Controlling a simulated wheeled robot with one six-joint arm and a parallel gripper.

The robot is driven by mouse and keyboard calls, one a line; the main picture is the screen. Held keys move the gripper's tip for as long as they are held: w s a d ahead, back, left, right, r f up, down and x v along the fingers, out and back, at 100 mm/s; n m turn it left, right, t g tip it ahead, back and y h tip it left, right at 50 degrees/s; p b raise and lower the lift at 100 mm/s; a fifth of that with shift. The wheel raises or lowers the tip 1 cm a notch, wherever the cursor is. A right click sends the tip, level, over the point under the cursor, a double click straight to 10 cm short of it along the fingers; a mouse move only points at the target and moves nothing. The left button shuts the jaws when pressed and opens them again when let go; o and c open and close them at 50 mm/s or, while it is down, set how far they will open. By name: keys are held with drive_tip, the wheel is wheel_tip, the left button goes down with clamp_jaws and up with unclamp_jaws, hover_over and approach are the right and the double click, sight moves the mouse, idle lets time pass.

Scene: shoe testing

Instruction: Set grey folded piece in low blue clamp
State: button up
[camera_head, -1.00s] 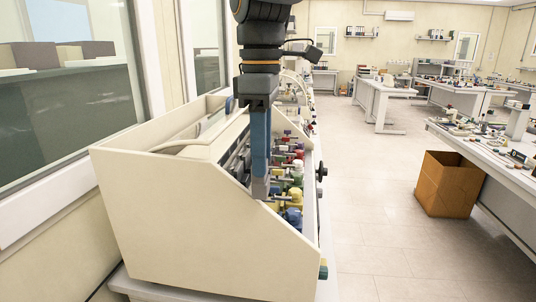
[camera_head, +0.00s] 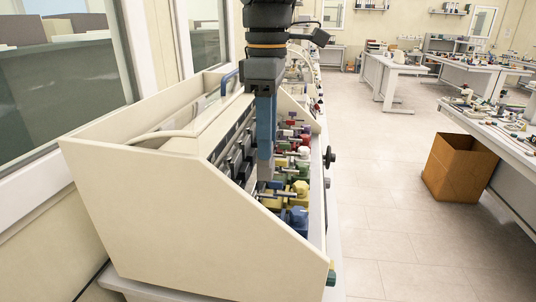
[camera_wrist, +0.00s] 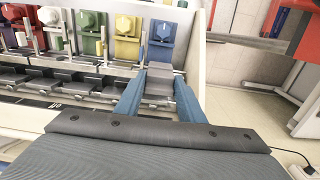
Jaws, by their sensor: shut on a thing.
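My gripper (camera_wrist: 160,82) is shut on the grey folded piece (camera_wrist: 158,88), which sits between its two blue fingers. In the wrist view the piece is just short of a blue clamp (camera_wrist: 162,38) at the end of the clamp row, roughly in line with it. I cannot tell whether they touch. In the head view my gripper (camera_head: 265,172) points down inside the pale machine, left of the clamps. A blue clamp (camera_head: 298,219) is at the near end there. The piece is hard to make out in that view.
The pale machine housing (camera_head: 180,205) has a sloped side panel close to the gripper. A brown box (camera_head: 458,168) stands on the open floor.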

sight(269, 181)
wheel_tip(269, 181, down, 5)
drive_tip(key=shift+w+r+b, duration=0.1)
drive_tip(key=shift+r+b, duration=0.05)
drive_tip(key=shift+b, duration=0.65)
drive_tip(key=shift+d+r+p, duration=0.1)
drive_tip(key=shift+p, duration=0.2)
drive_tip(key=shift+f, duration=0.2)
wheel_tip(269, 181, down, 6)
drive_tip(key=b, duration=0.3)
drive_tip(key=shift+r, duration=0.25)
drive_tip(key=shift+p, duration=0.9)
idle(1.0)
drive_tip(key=shift+f+b, duration=0.65)
drive_tip(key=shift+f, duration=1)
